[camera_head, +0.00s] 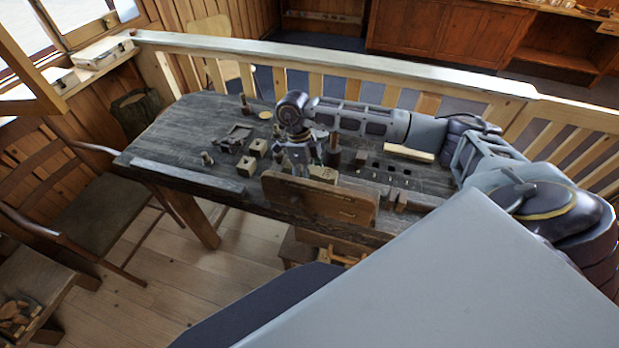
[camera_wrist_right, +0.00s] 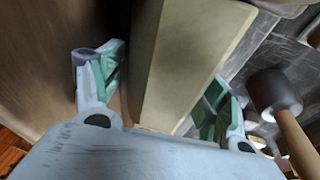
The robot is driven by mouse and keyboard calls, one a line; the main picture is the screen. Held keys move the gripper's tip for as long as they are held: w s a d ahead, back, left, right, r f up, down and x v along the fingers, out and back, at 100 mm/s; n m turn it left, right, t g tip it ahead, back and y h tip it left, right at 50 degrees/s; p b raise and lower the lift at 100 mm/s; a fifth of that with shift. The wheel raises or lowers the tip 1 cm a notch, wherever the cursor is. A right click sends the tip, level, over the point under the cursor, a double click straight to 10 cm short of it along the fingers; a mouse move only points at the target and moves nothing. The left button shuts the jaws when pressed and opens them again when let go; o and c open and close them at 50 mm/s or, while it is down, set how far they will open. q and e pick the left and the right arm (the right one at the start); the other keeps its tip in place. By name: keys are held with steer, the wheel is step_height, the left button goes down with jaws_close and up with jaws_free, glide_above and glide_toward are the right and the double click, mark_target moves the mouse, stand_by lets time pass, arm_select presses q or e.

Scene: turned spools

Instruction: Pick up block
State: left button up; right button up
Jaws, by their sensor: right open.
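My right gripper (camera_head: 297,160) is low over the dark workbench (camera_head: 180,130), pointing down. In the right wrist view its two green-padded fingers (camera_wrist_right: 160,85) are spread to either side of a pale wooden block (camera_wrist_right: 190,50). I cannot tell whether either finger touches the block. A pale block (camera_head: 323,174) shows just right of the gripper in the head view, partly hidden. Two more pale blocks, one nearer (camera_head: 247,166) and one farther (camera_head: 258,147), stand on the bench left of the gripper. My left gripper is not in view.
A mallet-like tool (camera_wrist_right: 275,92) lies right of the gripper in the wrist view. An upright wooden panel (camera_head: 320,203) stands along the near bench edge. A dark holed piece (camera_head: 392,167) and a pale board (camera_head: 408,153) lie right. The bench's left part is mostly clear.

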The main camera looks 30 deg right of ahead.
stand_by(0.4)
steer(key=c, duration=0.9)
steer(key=shift+d, duration=0.1)
steer(key=shift+c, duration=0.2)
steer(key=shift+s+d+r, duration=0.25)
steer(key=shift+d+r, duration=0.25)
steer(key=shift+r, duration=0.1)
steer(key=s+d+r+b, duration=0.3)
steer(key=s+d+r, duration=0.3)
steer(key=d, duration=0.5)
steer(key=shift+s+r, duration=0.2)
steer(key=shift+r, duration=0.15)
steer(key=o, duration=0.5)
steer(key=c, duration=0.6)
